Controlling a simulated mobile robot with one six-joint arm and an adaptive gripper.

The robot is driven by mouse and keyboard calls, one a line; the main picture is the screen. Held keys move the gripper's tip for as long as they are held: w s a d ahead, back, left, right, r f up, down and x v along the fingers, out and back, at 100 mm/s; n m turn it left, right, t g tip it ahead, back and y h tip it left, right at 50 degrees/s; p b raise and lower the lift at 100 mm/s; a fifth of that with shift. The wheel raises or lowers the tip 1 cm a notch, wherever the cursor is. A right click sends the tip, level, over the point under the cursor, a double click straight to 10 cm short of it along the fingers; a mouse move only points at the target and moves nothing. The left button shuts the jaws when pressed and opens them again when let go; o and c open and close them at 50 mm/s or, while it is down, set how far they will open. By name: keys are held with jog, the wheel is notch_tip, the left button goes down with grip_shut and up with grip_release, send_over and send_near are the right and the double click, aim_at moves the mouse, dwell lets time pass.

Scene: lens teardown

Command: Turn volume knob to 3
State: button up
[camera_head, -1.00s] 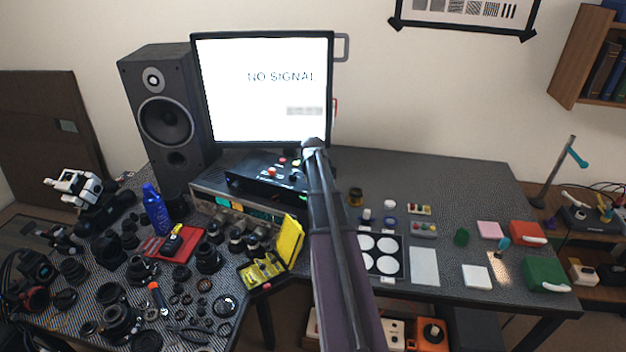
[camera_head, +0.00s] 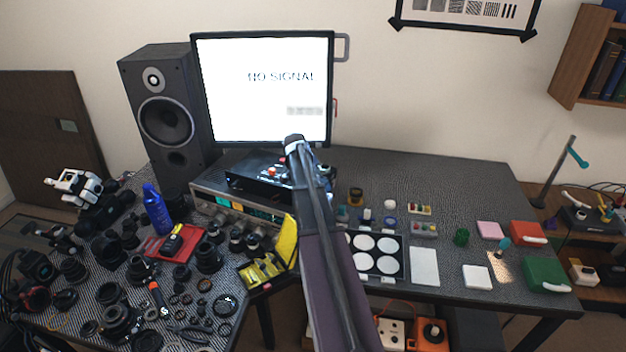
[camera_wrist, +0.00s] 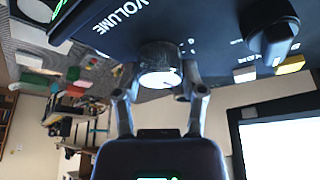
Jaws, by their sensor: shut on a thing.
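The volume knob (camera_wrist: 158,60) is a dark round knob with a pale, shiny end face, next to the white word VOLUME in the wrist view. It sits on a black device (camera_wrist: 95,20). My gripper (camera_wrist: 158,84) has one finger on each side of the knob and is shut on it. I cannot read a scale or a pointer mark on the knob. In the head view the black device (camera_head: 240,174) stands on a silver unit below the monitor. My arm hides the knob and gripper there.
A second black knob (camera_wrist: 272,38) with a raised grip is to the right on the device. The monitor (camera_head: 262,110) reads NO SIGNAL just behind. A speaker (camera_head: 168,120) stands at left. A yellow open case (camera_head: 288,243) is close left of my arm.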

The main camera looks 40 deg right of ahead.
jog(key=shift+m+g, duration=0.5)
jog(key=shift+m, duration=0.9)
jog(key=shift+s, duration=0.1)
jog(key=o, duration=1.2)
jog(key=shift+c, duration=0.2)
jog(key=shift+n, duration=0.4)
